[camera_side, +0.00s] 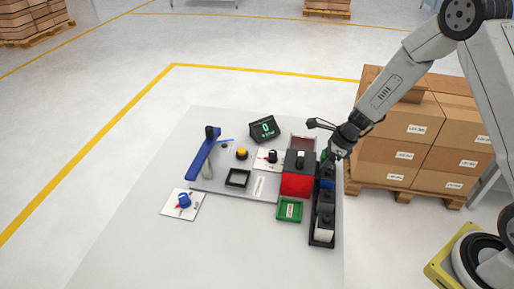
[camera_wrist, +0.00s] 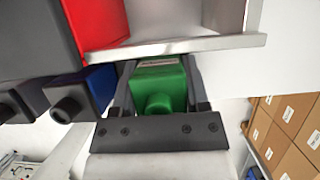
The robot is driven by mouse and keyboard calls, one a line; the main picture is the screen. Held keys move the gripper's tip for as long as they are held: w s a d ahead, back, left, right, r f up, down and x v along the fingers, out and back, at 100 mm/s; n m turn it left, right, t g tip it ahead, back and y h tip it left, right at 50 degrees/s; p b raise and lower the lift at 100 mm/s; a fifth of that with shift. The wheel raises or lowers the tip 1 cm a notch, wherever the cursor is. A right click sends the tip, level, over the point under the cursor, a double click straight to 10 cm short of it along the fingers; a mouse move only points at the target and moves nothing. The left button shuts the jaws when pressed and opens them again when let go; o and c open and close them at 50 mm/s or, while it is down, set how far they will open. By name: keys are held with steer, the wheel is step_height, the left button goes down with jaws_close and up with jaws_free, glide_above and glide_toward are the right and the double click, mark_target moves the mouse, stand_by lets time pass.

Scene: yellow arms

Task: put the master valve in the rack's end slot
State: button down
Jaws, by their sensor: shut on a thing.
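My gripper (camera_side: 332,154) is at the far end of the black rack (camera_side: 312,240), on the right edge of the table. In the wrist view my gripper (camera_wrist: 158,80) is shut on a green block with a round knob (camera_wrist: 157,84), a finger on each side. I cannot tell for sure that this is the master valve. A blue block (camera_wrist: 90,92) with a dark knob stands just left of it, also seen in the side view (camera_side: 326,182). The rack also holds dark blocks (camera_side: 325,202). Whether the green block is seated in the end slot is hidden.
A red box with a dark top (camera_side: 297,183) stands close left of the rack. A metal ledge (camera_wrist: 175,46) lies just beyond my fingers. Cartons (camera_side: 408,130) stand right.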

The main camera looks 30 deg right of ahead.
steer(key=shift+f, duration=0.1)
steer(key=shift+c, duration=0.4)
jaws_free()
steer(key=v, duration=1.2)
steer(key=shift+a, duration=0.1)
stand_by(0.5)
